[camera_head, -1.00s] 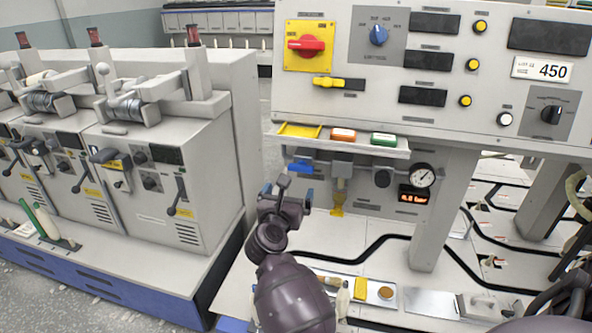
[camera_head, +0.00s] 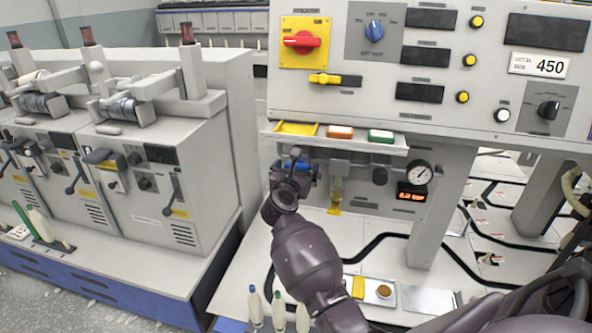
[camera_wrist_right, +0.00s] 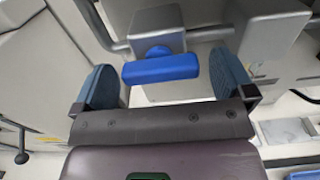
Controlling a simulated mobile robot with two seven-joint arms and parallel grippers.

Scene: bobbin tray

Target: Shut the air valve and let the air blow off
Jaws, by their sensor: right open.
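The air valve has a blue handle (camera_wrist_right: 160,68) below a grey valve body (camera_wrist_right: 157,26). In the right wrist view the handle lies crosswise between the two blue-padded fingers of my right gripper (camera_wrist_right: 166,80), with a gap on each side. The right gripper is open. In the head view my right gripper (camera_head: 293,170) is at the valve under the panel shelf and hides most of the handle. A round pressure gauge (camera_head: 419,172) and a red-lit pressure display (camera_head: 411,197) are to the right of it. My left gripper is not in view.
The shelf (camera_head: 350,143) with a yellow tray and orange and green blocks is just above the gripper. A yellow-tipped filter bowl (camera_head: 336,200) hangs to its right. Winding machines (camera_head: 160,190) stand at left.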

